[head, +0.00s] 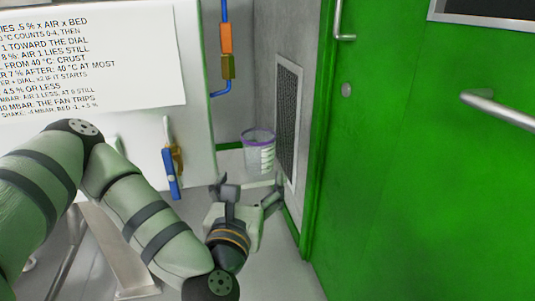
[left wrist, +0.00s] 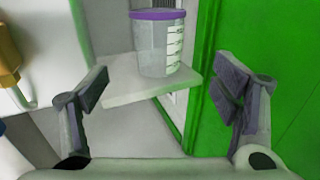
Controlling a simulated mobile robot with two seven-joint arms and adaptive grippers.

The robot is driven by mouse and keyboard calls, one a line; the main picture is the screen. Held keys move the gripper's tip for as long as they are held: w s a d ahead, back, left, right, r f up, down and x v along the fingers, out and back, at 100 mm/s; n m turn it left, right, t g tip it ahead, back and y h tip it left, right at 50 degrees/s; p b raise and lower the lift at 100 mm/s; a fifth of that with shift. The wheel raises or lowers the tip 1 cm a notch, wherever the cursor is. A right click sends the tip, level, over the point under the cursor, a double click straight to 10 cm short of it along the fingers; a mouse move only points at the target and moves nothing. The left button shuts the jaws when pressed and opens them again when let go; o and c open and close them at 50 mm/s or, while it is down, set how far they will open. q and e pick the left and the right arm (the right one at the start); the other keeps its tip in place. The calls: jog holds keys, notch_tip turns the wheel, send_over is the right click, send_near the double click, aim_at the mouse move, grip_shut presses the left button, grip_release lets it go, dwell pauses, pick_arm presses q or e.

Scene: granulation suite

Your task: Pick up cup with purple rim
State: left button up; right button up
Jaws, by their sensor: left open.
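The cup with the purple rim (head: 258,155) is clear, with white graduation marks, and stands upright in the corner beside the green door. In the left wrist view the cup (left wrist: 157,45) stands on a small pale shelf (left wrist: 150,87), ahead of my fingers and a little above the line between them. My left gripper (head: 247,190) is just below and in front of the cup in the head view. In the left wrist view my left gripper (left wrist: 168,92) has its two fingers wide apart with nothing between them. My right gripper is not in view.
The green door (head: 420,150) with a metal handle (head: 497,108) fills the right side. A vent grille (head: 288,120) is on the wall behind the cup. A white panel (head: 90,50) with printed text stands left, with a blue-and-yellow handled item (head: 170,170) on its side.

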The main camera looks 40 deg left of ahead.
aim_at(259, 154)
pick_arm(q)
jog(key=b+x, duration=0.1)
jog(key=x, duration=1)
jog(key=shift+w+a+f, duration=0.2)
jog(key=shift+a, duration=0.05)
jog(key=c, duration=1.2)
